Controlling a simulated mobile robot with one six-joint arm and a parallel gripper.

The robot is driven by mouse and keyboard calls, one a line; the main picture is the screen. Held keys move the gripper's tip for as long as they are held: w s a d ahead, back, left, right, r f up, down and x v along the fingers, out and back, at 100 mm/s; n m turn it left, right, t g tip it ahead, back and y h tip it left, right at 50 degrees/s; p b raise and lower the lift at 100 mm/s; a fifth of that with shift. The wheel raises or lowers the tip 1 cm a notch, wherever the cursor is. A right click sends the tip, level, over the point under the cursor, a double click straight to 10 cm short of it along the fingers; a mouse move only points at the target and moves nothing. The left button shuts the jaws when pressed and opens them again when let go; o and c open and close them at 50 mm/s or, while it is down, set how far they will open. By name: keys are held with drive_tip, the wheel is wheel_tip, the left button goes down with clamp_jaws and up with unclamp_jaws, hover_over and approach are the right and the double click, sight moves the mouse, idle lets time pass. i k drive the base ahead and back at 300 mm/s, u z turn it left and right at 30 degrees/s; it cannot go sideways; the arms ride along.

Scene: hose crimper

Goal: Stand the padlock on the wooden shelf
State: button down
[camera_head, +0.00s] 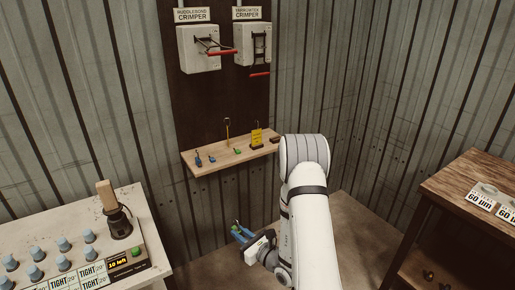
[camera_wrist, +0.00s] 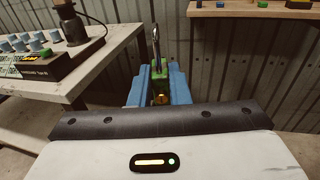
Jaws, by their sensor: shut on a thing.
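My gripper (camera_head: 239,234) is low in front of the wall, below and apart from the wooden shelf (camera_head: 225,162). In the wrist view its blue fingers (camera_wrist: 158,78) are shut on the padlock (camera_wrist: 158,69). The padlock has a green body, and its grey shackle points up above the fingers. Part of the body is hidden between the fingers. In the head view only a small green bit of the padlock shows at the fingertips. The shelf also shows at the upper right of the wrist view (camera_wrist: 225,12).
Several small blue and green items, a yellow sign (camera_head: 257,138) and a thin upright hook (camera_head: 227,130) stand on the shelf. Two crimpers (camera_head: 198,60) hang above it. A white table (camera_head: 150,215) is at left, a brown table (camera_head: 450,180) at right.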

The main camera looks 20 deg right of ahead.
sight(226, 157)
drive_tip(key=z, duration=0.1)
drive_tip(key=i, duration=1)
drive_tip(key=z, duration=0.05)
